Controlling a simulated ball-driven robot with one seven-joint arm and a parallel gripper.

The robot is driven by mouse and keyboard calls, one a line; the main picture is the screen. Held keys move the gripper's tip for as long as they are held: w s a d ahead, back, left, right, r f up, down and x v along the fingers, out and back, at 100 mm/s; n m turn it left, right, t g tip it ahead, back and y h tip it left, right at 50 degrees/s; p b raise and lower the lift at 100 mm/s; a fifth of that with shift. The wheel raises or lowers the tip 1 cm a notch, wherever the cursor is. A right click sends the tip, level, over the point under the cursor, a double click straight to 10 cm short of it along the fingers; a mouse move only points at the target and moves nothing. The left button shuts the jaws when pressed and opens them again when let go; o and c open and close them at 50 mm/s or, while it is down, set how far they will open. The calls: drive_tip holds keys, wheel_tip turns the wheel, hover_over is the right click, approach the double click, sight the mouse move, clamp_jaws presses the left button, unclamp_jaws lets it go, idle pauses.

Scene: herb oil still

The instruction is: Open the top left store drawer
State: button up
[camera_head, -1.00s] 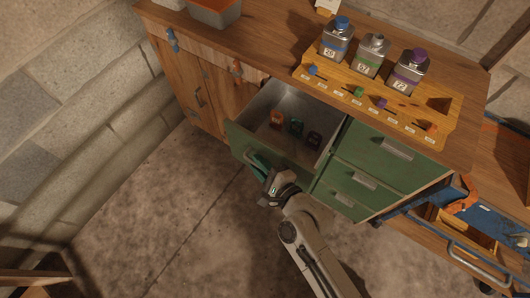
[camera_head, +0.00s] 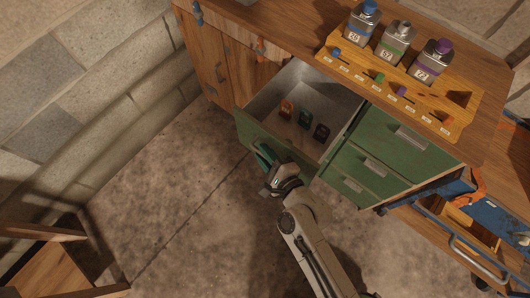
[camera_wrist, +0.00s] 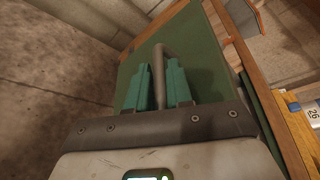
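The top left store drawer (camera_head: 262,137) has a green front and a grey metal inside. It stands pulled well out of the cabinet. Three small labelled items lie in it: an orange one (camera_head: 286,109), a green one (camera_head: 304,119) and a dark purple one (camera_head: 321,132). My gripper (camera_head: 264,155) is at the outer face of the drawer front. In the wrist view, the teal fingers (camera_wrist: 160,86) lie on either side of the grey bar handle (camera_wrist: 160,62) and look shut on it. The handle is hidden by my gripper in the head view.
Other green drawers (camera_head: 405,147) beside and below are shut. Bottles (camera_head: 393,42) stand in a wooden rack (camera_head: 421,91) on the counter. A blue cart (camera_head: 490,225) with an open drawer is at the right. The floor (camera_head: 190,205) left of the drawer is clear.

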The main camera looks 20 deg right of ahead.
drive_tip(key=b+v, duration=0.2)
drive_tip(key=v, duration=0.9)
idle(0.6)
drive_tip(key=s+d+n+g+h, duration=0.1)
drive_tip(key=s+d+n+g, duration=0.2)
drive_tip(key=d+n+g, duration=0.1)
drive_tip(key=s+d+n+g+h, duration=0.2)
drive_tip(key=s+d+n+g, duration=0.2)
drive_tip(key=n, duration=0.5)
drive_tip(key=s+d+f+n+g+h, duration=0.1)
drive_tip(key=s+d+n+g+h, duration=0.1)
drive_tip(key=d+n+g, duration=0.3)
drive_tip(key=shift+s+d+n+g, duration=0.15)
drive_tip(key=shift+s+d+n, duration=0.3)
drive_tip(key=shift+d+n, duration=0.25)
drive_tip(key=shift+s+d+n+g, duration=0.15)
drive_tip(key=shift+s+d+n, duration=0.3)
drive_tip(key=shift+d, duration=0.4)
